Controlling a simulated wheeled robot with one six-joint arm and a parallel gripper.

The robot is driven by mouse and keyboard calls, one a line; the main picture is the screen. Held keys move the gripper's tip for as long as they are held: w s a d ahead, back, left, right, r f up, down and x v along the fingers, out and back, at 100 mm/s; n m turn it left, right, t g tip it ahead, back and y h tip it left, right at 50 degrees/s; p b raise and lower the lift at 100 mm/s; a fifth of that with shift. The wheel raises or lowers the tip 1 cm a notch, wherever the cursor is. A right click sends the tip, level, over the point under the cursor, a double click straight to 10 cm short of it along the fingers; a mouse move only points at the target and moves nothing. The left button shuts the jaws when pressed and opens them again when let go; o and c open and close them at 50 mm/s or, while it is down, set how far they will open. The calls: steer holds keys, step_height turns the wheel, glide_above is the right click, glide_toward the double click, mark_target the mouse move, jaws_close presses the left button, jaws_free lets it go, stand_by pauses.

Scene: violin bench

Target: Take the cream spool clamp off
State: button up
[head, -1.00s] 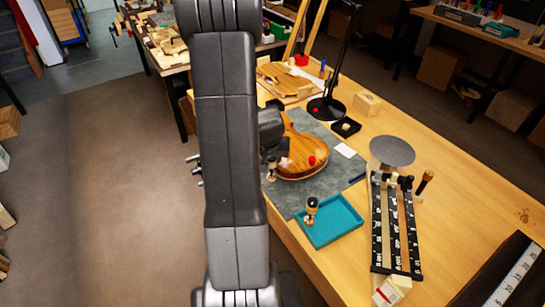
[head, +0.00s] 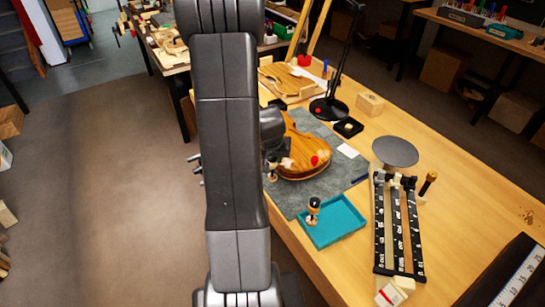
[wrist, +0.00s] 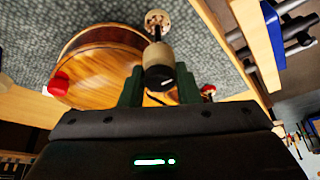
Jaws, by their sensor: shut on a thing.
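The violin body (head: 303,143) lies on a grey mat; its rim and varnished plate also fill the upper left of the wrist view (wrist: 95,65). My gripper (wrist: 158,88) is at the violin's left edge in the head view, mostly hidden behind my arm. Its green fingers are shut on the cream spool clamp (wrist: 158,62). The clamp's far spool (wrist: 157,20) shows beyond, over the mat. The clamp is beside the violin's rim; I cannot tell whether it still touches. A red spool clamp (head: 314,160) is on the violin's edge.
A teal tray (head: 345,233) at the bench's front holds another spool clamp (head: 313,208). A black lamp (head: 328,108), a small black tray (head: 347,128) and a round grey disc (head: 395,151) stand nearby. A black-framed rack (head: 397,228) lies at right.

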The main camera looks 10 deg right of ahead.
steer(key=shift+a, duration=0.1)
steer(key=shift+s+a+b, duration=0.2)
steer(key=shift+a+b, duration=0.3)
steer(key=shift+b, duration=0.15)
steer(key=shift+s+a+b, duration=0.2)
steer(key=shift+a+b, duration=0.3)
steer(key=shift+b, duration=0.1)
step_height(320, 180, up, 7)
steer(key=p, duration=0.5)
